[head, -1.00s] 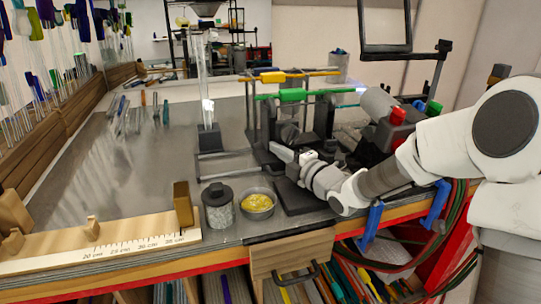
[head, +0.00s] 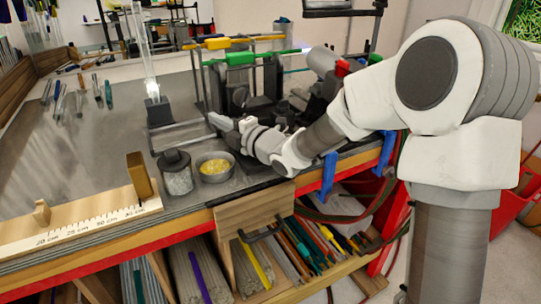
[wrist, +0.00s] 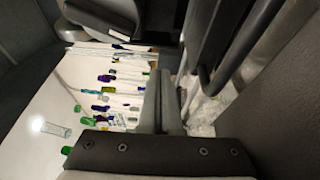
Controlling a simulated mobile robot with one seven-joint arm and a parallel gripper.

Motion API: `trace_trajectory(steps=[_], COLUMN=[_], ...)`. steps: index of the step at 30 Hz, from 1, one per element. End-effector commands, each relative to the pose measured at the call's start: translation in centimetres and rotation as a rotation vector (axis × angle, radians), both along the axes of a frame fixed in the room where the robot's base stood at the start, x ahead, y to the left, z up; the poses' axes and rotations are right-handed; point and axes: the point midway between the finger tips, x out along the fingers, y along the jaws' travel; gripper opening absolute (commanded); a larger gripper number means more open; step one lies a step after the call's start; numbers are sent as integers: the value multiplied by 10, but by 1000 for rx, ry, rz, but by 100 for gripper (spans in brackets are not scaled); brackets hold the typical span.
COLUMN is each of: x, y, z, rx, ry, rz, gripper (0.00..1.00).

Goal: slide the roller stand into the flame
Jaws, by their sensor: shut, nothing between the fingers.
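The dark roller stand (head: 238,101) stands on the grey bench in the head view, under a glass rod with a green holder (head: 240,59). A small pale-blue flame (head: 304,50) shows at that rod's right end, by the grey burner (head: 322,61). My gripper (head: 216,119) is low at the stand's near side, pointing left. Whether it touches the stand cannot be told. In the wrist view its fingers (wrist: 161,98) are shut together with nothing between them, beside dark frame parts. My arm hides part of the stand's right side.
A lidded jar (head: 177,172) and a dish of yellow material (head: 215,167) stand near the front edge. A wooden ruler (head: 80,222) lies at front left. The bench's middle left is mostly clear.

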Motion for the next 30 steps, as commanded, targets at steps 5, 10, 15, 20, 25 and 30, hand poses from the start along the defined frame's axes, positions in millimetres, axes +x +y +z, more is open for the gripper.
trace_trajectory(steps=[5,10,15,20,25,30], x=[-32,-62,-92,-113,-126,-130], y=[-35,-65,-94,-115,-127,-131], z=[2,2,2,2,2,2], rx=[-4,-2,-1,-1,0,-1], ry=[-1,-2,0,-1,-1,-1], rz=[-7,-6,-7,-5,-3,-2], gripper=[0,0,0,0,0,0])
